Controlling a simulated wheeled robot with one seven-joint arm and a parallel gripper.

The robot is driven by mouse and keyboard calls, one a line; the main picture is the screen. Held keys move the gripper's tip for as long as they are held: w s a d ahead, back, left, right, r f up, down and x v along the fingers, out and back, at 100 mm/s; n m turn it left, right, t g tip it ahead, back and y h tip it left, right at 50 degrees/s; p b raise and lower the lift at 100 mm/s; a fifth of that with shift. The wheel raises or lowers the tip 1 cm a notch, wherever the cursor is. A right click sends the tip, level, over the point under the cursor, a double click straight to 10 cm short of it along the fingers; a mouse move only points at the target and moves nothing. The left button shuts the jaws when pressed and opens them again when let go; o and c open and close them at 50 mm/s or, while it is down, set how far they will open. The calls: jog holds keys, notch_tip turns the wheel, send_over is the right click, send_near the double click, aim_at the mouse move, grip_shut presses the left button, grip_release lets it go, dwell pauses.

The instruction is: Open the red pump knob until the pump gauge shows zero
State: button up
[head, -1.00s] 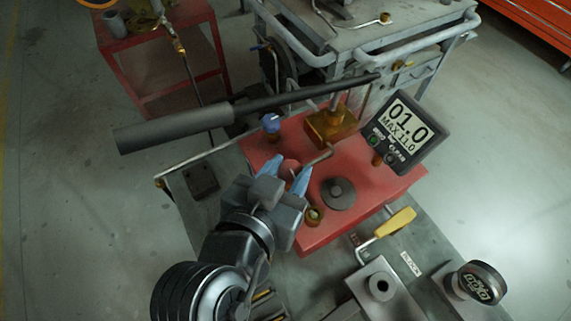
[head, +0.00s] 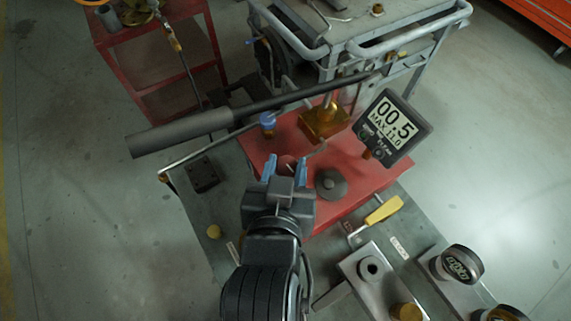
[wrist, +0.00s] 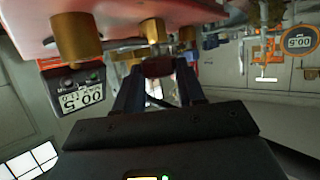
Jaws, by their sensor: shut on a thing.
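The red pump (head: 350,180) sits on the bench. Its round red knob (head: 287,161) is between the blue fingertips of my gripper (head: 286,169), partly hidden by them. In the wrist view the knob (wrist: 158,67) shows dark red between the two fingers, and my gripper (wrist: 158,82) is shut on it. The black pump gauge (head: 397,122) reads 00.5, with MAX 11.0 below. It also shows upside down in the wrist view (wrist: 75,88).
A long dark pump handle (head: 190,133) crosses above the pump. A blue knob (head: 267,120) is beside my fingers. A yellow-handled tool (head: 383,210) and a metal block (head: 370,266) lie at the front right. An orange-rimmed gauge (wrist: 297,41) is at right in the wrist view.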

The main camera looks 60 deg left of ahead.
jog(key=o, duration=1)
jog(key=shift+o, duration=0.2)
jog(key=shift+d, duration=0.1)
jog(key=b+v, duration=0.1)
jog(key=v, duration=0.6)
jog(key=shift+s+d+r, duration=0.2)
jog(key=shift+d, duration=0.05)
jog(key=w+d+f+m+t+h, duration=0.2)
jog(key=d+m, duration=0.1)
jog(key=d, duration=0.8)
jog(key=w+d+f+m+t+h, duration=0.2)
jog(key=d+t, duration=0.1)
jog(key=d, duration=0.8)
jog(key=s+d+r+m+t+h, duration=0.1)
jog(key=s+d+r+m+h, duration=0.1)
jog(key=s+d, duration=0.3)
jog(key=s+d+r+m+t+h, duration=0.1)
jog(key=s+d+r+m+h, duration=0.2)
jog(key=d, duration=0.7)
jog(key=s+m+h, duration=0.1)
jog(key=s+h, duration=0.1)
jog(key=shift+s+d+m+t+h, duration=0.3)
